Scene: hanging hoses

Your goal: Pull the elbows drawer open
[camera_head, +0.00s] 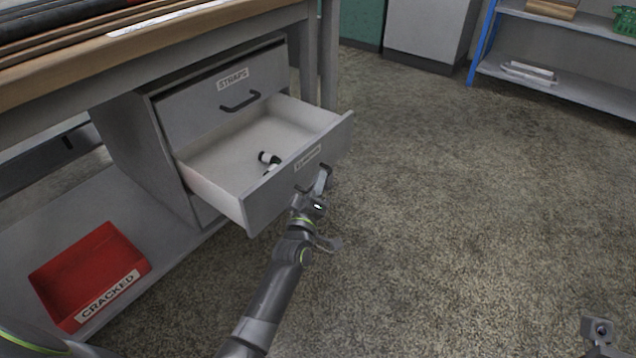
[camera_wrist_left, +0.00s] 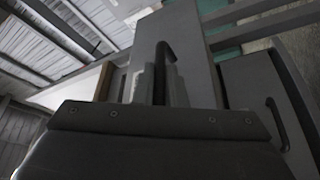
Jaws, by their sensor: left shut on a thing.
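The lower drawer (camera_head: 285,188) of the grey cabinet stands well open. Its front label is too small to read surely. Inside it lies a small black-and-white fitting (camera_head: 268,161). My left gripper (camera_head: 318,184) is at the front of this drawer, shut on its dark handle (camera_head: 302,188), which the fingers partly hide. In the left wrist view a dark handle (camera_wrist_left: 165,52) stands between the fingers. My right gripper (camera_head: 600,335) shows only partly at the bottom right, away from the cabinet; its jaw state is unclear.
The STRAPS drawer (camera_head: 222,97) above is shut. A red CRACKED bin (camera_head: 88,270) sits on the low shelf at the left. The wooden workbench top (camera_head: 150,35) overhangs the cabinet. The carpet floor to the right is clear up to a blue-framed shelf (camera_head: 560,85).

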